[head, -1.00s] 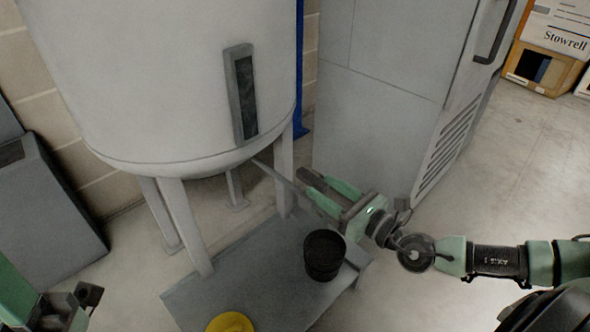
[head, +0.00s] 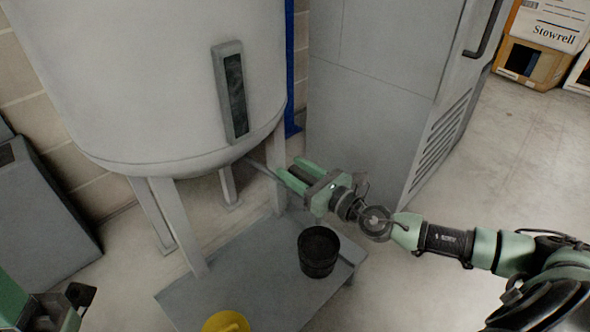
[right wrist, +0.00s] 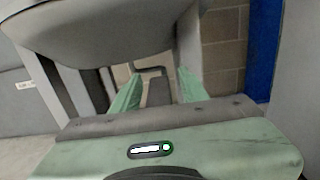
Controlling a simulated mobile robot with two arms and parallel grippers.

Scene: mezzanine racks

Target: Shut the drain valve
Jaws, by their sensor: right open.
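The large grey tank (head: 150,80) stands on legs. A thin grey drain pipe (head: 262,168) slants out from under its rim towards my right gripper (head: 287,167). That gripper is open, with its green fingers pointing left at the pipe. In the right wrist view a dark grey bar (right wrist: 157,92) shows between the two fingers, with a bent pipe (right wrist: 150,70) beyond it. I cannot tell whether the fingers touch the bar, or make out the valve's position. My left gripper (head: 62,308) is partly in view at the lower left corner, its jaws unclear.
A black bucket (head: 318,252) stands on the grey platform (head: 240,270) below my right gripper. A yellow round object (head: 226,322) is at the platform's front. A grey cabinet (head: 375,100) stands behind and right. Open floor (head: 530,150) lies to the right.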

